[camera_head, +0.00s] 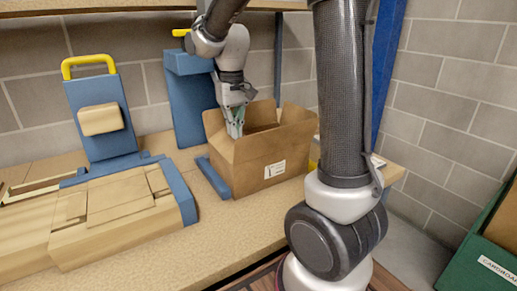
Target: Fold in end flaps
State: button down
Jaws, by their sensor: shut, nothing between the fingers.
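An open cardboard box (247,170) with a small white label on its front stands on the workbench. Its end flaps stand up: the left end flap (216,135) leans a little outward, and the right end flap (297,114) rises at the far right side. My gripper (236,131) is shut and empty, pointing down at the left end of the box, beside the left flap. I cannot tell if the fingertips touch that flap. The inside of the box is mostly hidden by its front wall.
A blue stand with a yellow handle (92,108) and a packing machine bed (115,213) are to the left. A blue guide bar (213,178) lies beside the box. A green bin labelled cardboard (478,246) stands at lower right. The bench front (250,225) is clear.

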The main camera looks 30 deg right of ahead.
jog(key=shift+r, duration=2.9)
jog(key=shift+w+r, duration=0.15)
jog(key=shift+r, duration=0.25)
jog(key=shift+f+n, duration=2.45)
jog(key=shift+n, duration=0.55)
jog(key=shift+f, duration=0.15)
